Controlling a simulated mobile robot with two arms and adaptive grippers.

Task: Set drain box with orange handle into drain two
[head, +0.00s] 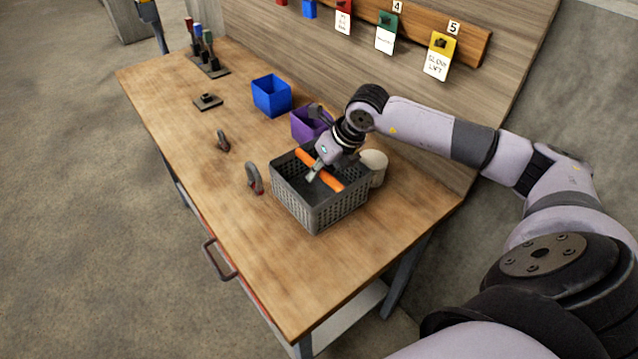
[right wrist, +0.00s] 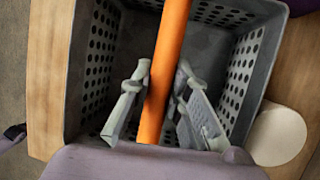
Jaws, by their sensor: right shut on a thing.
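The drain box (head: 312,213) is a grey perforated basket with an orange handle (head: 331,180) across its top. It sits on the wooden table, or very close to its surface, near the right end. My right gripper (head: 316,169) reaches down from the right and is shut on the orange handle. In the right wrist view the handle (right wrist: 168,65) runs between the two fingers (right wrist: 160,105), with the box's perforated walls (right wrist: 95,50) around them. The box looks empty. My left gripper is not in view. I cannot tell which place is drain two.
A purple bin (head: 306,125) and a blue bin (head: 271,95) stand behind the box. A pale round container (head: 375,166) stands right beside it. Two grey and red hooked parts (head: 254,178) lie to its left. The table's (head: 300,285) front corner is clear.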

